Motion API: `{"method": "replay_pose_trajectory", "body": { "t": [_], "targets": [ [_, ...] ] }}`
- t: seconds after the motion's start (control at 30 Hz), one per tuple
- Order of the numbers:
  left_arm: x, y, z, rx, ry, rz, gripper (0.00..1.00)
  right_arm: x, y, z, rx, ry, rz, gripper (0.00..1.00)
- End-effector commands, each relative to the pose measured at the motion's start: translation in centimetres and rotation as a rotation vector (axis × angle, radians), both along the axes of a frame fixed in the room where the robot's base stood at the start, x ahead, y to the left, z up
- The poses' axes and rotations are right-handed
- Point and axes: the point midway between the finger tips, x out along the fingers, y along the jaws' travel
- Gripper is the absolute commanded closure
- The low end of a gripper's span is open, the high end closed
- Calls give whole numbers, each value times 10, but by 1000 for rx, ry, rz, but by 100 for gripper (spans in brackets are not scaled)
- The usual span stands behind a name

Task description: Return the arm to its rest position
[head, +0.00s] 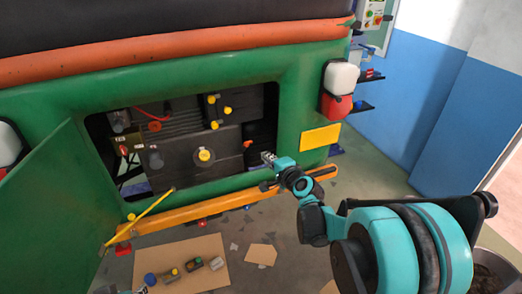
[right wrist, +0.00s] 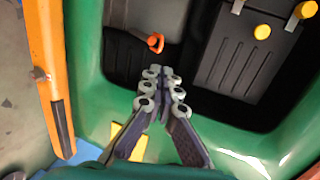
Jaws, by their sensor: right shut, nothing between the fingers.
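My right arm comes in from the right in the head view. Its right gripper (head: 268,158) is at the right edge of the open engine bay (head: 180,140) of a green rickshaw (head: 292,95). In the right wrist view the gripper (right wrist: 163,78) has its fingers together with nothing between them. Its tips point into the dark bay, below an orange-red knob (right wrist: 155,43). I cannot tell the exact gap between the tips and the bay parts. My left gripper does not show clearly in either view.
A green door (head: 45,190) hangs open at left. An orange bumper (head: 190,212) runs under the bay, with a yellow rod (head: 150,215) near its left end. Cardboard (head: 180,262) with several small parts lies on the floor. A blue and white wall (head: 420,90) stands at right.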

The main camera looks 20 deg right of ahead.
Motion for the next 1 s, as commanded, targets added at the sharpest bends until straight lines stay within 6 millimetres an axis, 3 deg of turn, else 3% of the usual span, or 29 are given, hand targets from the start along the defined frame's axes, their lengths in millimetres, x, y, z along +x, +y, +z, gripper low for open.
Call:
{"method": "replay_pose_trajectory", "body": {
  "t": [0.23,0.37,0.5,0.7,0.9,1.0],
  "targets": [
    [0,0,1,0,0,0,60,-8,4,2,-16,6,12,100],
    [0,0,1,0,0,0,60,-26,29,6,-131,50,88,100],
    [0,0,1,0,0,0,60,-74,74,7,-390,145,259,100],
    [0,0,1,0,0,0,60,-167,113,-11,-811,292,536,100],
    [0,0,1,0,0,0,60,-247,115,-35,-1148,411,756,100],
    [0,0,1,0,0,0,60,-270,111,-43,-1249,450,820,100]
  ]
}}
